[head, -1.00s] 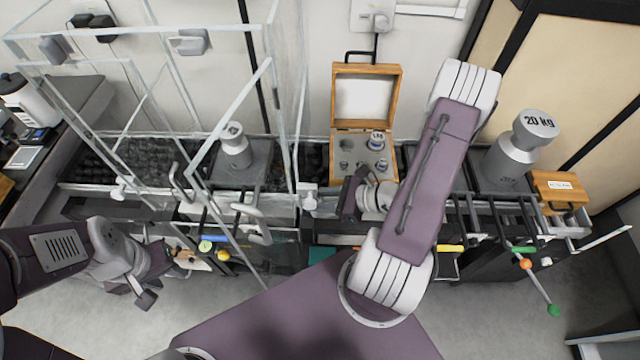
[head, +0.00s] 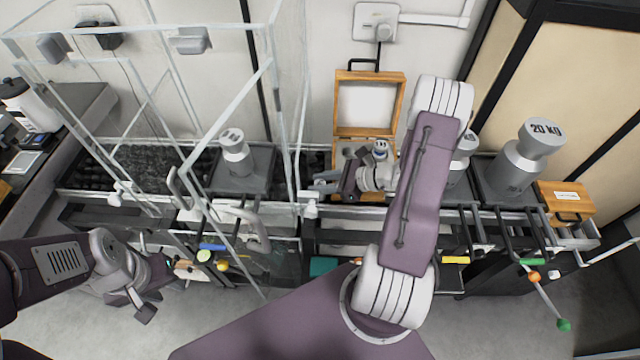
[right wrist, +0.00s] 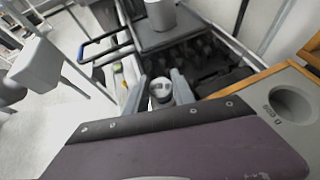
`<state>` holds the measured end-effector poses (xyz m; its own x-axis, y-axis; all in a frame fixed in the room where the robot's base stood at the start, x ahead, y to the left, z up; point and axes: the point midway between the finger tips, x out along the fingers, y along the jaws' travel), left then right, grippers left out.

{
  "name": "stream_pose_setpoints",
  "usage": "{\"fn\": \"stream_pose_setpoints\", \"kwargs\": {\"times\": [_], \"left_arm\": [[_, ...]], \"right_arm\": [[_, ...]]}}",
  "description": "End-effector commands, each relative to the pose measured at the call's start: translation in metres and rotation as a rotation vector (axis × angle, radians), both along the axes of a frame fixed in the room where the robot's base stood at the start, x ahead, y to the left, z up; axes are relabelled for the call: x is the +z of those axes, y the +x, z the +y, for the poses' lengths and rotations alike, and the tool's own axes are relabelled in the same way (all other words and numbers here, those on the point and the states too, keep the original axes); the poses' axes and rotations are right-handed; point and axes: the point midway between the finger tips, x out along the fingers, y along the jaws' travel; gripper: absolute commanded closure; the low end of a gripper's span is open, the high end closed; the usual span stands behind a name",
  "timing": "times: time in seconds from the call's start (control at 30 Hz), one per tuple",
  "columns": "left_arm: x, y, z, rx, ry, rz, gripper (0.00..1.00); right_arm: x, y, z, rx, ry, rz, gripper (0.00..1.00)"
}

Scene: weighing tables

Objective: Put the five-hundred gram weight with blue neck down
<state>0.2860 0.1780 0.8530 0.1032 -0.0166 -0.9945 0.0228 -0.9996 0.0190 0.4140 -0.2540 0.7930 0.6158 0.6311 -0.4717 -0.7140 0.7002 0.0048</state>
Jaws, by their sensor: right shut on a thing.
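My right gripper (right wrist: 158,95) is shut on a small grey metal weight (right wrist: 161,90), whose round top shows between the fingers. Its neck is hidden, so I cannot see a blue band. In the head view my right gripper (head: 324,184) is at the left front of the open wooden box (head: 369,76), and the arm hides much of the box. The box, with an empty round recess, also shows in the right wrist view (right wrist: 265,76). My left gripper (head: 140,305) hangs at the lower left, away from the tables; its jaw opening is unclear.
A glass enclosure (head: 290,110) stands at left, around a large grey weight (head: 234,152) on a dark platform. A 20 kg weight (head: 520,160) and a closed wooden box (head: 566,201) stand at right. Levers and coloured handles line the front edge.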

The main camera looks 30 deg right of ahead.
Motion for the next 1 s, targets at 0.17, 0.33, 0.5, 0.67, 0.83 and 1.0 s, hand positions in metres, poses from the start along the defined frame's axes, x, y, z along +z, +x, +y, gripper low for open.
{"fn": "stream_pose_setpoints", "kwargs": {"times": [0.17,0.33,0.5,0.67,0.83,1.0], "left_arm": [[0.000,0.000,0.000,0.000,0.000,0.000,0.64],[-0.003,0.000,0.000,0.000,0.000,0.000,0.64],[-0.003,0.000,0.000,0.000,0.000,0.000,0.64],[-0.003,0.000,0.000,0.000,0.000,0.000,0.64],[0.000,0.000,0.000,0.000,0.000,0.000,0.64],[0.004,0.000,0.000,0.000,0.000,0.000,0.64]], "right_arm": [[-0.003,0.001,0.000,-0.001,0.000,-0.003,1.00],[-0.005,0.000,0.000,0.000,0.000,-0.003,1.00],[-0.007,0.000,0.000,0.000,-0.002,-0.002,0.48],[-0.006,0.000,0.000,0.000,-0.002,-0.002,0.48],[-0.003,0.000,0.000,0.000,-0.002,-0.002,0.48],[0.008,-0.012,-0.015,-0.005,-0.004,-0.004,0.48]]}}
